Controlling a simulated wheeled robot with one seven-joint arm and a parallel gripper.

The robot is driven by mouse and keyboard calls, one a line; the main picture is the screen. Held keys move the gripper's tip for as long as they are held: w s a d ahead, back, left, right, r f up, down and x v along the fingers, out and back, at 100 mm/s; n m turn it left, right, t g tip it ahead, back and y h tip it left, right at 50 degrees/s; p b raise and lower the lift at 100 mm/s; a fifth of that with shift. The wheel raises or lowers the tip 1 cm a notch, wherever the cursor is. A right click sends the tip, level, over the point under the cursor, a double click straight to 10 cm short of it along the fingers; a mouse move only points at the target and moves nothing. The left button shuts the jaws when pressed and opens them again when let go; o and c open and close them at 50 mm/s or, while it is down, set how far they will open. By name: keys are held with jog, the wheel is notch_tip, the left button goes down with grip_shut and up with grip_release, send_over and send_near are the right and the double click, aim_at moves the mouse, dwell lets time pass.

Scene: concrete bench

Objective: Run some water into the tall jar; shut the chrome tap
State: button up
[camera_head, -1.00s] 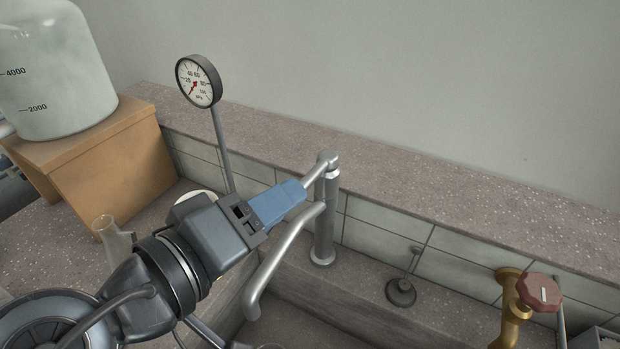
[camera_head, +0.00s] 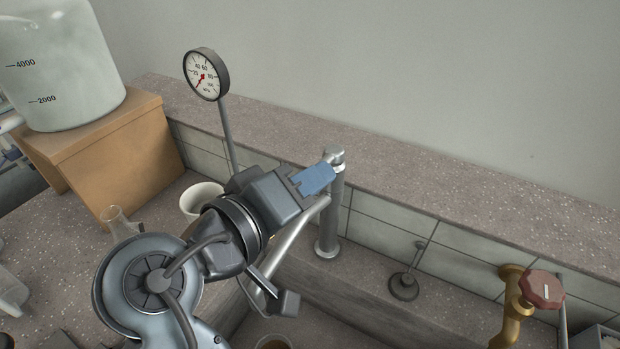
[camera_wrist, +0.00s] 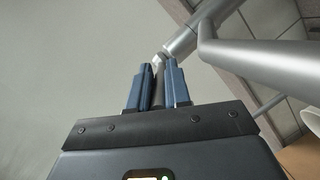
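The chrome tap (camera_head: 328,225) stands upright behind the sink, its spout slanting down to the front left, partly behind my arm. It also shows in the wrist view (camera_wrist: 255,62). My gripper (camera_head: 322,178) is at the tap's top. In the wrist view its blue fingers (camera_wrist: 158,85) lie close on both sides of the thin grey tap lever (camera_wrist: 158,82) and look closed on it. A round rim (camera_head: 274,343), perhaps the tall jar, shows at the bottom edge below the spout; the rest is out of frame. No running water is visible.
A brass tap with a red handle (camera_head: 541,289) stands at right. A pressure gauge (camera_head: 206,75) rises behind my arm. A white mug (camera_head: 201,197) and a glass flask (camera_head: 117,222) are left of the arm. A large graduated vessel (camera_head: 60,65) sits on a wooden stand (camera_head: 125,150).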

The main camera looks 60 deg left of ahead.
grip_shut()
jog(key=shift+r+p, duration=0.1)
jog(key=shift+p, duration=0.2)
jog(key=shift+r+g+p, duration=0.3)
jog(key=shift+r+p, duration=0.05)
jog(key=shift+p, duration=0.45)
jog(key=shift+r+p, duration=0.1)
jog(key=shift+p, duration=0.75)
jog(key=shift+f+g+h, duration=0.2)
jog(key=shift+g+h, duration=0.1)
jog(key=o, duration=0.5)
grip_release()
